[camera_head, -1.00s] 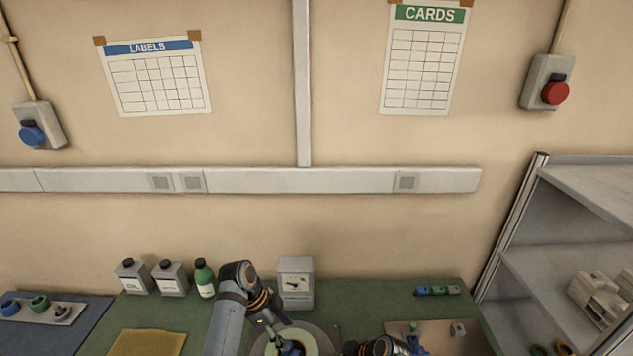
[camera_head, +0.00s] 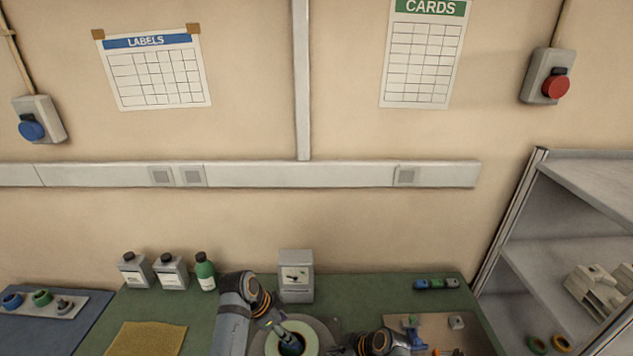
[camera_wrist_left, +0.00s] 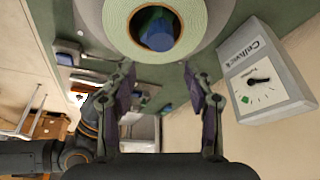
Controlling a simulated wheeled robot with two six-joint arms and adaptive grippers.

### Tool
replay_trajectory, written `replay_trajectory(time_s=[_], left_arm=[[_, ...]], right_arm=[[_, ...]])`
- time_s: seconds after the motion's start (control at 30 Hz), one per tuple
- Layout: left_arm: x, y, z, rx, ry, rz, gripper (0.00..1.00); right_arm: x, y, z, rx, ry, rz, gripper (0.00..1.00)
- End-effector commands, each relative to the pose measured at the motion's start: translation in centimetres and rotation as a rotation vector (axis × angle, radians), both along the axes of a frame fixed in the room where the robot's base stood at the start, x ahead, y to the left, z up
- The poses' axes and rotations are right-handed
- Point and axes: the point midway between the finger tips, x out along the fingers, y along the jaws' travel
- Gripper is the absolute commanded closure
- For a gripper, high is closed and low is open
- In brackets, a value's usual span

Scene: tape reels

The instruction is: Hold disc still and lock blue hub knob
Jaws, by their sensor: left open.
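A pale tape reel with a green side (camera_head: 271,345) lies on a grey disc (camera_head: 328,333) at the bottom of the head view, partly cut off. In the left wrist view the reel (camera_wrist_left: 202,22) fills the top, and the blue hub knob (camera_wrist_left: 158,36) shows inside its dark centre. My left gripper (camera_wrist_left: 160,72) is open and empty, its fingers spread below the reel in that picture. In the head view my left gripper (camera_head: 281,332) is over the reel. My right arm is low beside the disc, and its fingertips are too unclear to read.
A grey dial box (camera_head: 296,275) stands close behind the disc. Two grey bottles and a green bottle (camera_head: 205,272) are to the left, beside a yellow cloth (camera_head: 146,338). A brown board (camera_head: 440,325) with small parts lies right, near the shelves (camera_head: 560,250).

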Motion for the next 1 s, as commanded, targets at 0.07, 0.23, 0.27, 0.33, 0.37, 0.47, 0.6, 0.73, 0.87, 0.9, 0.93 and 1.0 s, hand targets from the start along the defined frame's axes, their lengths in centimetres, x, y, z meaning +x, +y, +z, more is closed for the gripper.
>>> replay_trajectory(time_s=[0.07, 0.23, 0.27, 0.33, 0.37, 0.47, 0.6, 0.73, 0.87, 0.9, 0.93, 1.0], left_arm=[[0.0, 0.1, -0.1, -0.003, -0.002, 0.063, 0.47], [0.0, 0.1, -0.4, -0.005, -0.001, 0.085, 0.47], [0.0, 0.1, -0.6, -0.004, -0.001, 0.085, 0.47], [-0.1, 0.1, -1.3, -0.004, 0.001, 0.084, 0.47], [-0.1, 0.1, -1.7, -0.004, 0.001, 0.084, 0.47], [-0.1, 0.1, -2.9, -0.005, 0.001, 0.082, 0.47], [0.0, 0.1, -4.0, -0.005, 0.000, 0.083, 0.47], [0.0, 0.1, -4.5, -0.006, -0.001, 0.083, 0.47], [0.0, 0.1, -4.5, -0.005, 0.000, 0.083, 0.47], [0.0, 0.1, -4.5, -0.005, 0.000, 0.083, 0.47], [0.0, 0.1, -4.5, -0.005, 0.000, 0.083, 0.47], [-0.1, 0.1, -4.5, -0.005, -0.001, 0.098, 0.47]], right_arm=[[-0.3, -0.1, -0.4, -0.003, 0.008, 0.001, 1.00], [-0.3, -0.1, -0.4, -0.005, 0.008, 0.002, 1.00], [-0.3, -0.1, -0.4, -0.005, 0.008, 0.002, 1.00], [-0.3, -0.1, -0.4, -0.004, 0.009, 0.002, 1.00], [-0.3, -0.1, -0.4, -0.004, 0.009, 0.002, 1.00], [-0.3, -0.1, -0.4, -0.004, 0.009, 0.002, 1.00], [-0.3, -0.1, -0.5, -0.005, 0.010, 0.002, 1.00], [-0.4, -0.1, -0.5, -0.005, 0.010, 0.002, 1.00], [-0.4, -0.1, -0.5, -0.005, 0.010, 0.002, 1.00], [-0.4, -0.1, -0.5, -0.005, 0.010, 0.002, 1.00], [-0.4, -0.1, -0.5, -0.006, 0.010, 0.002, 1.00], [-0.4, -0.1, -0.5, -0.006, 0.010, 0.002, 1.00]])
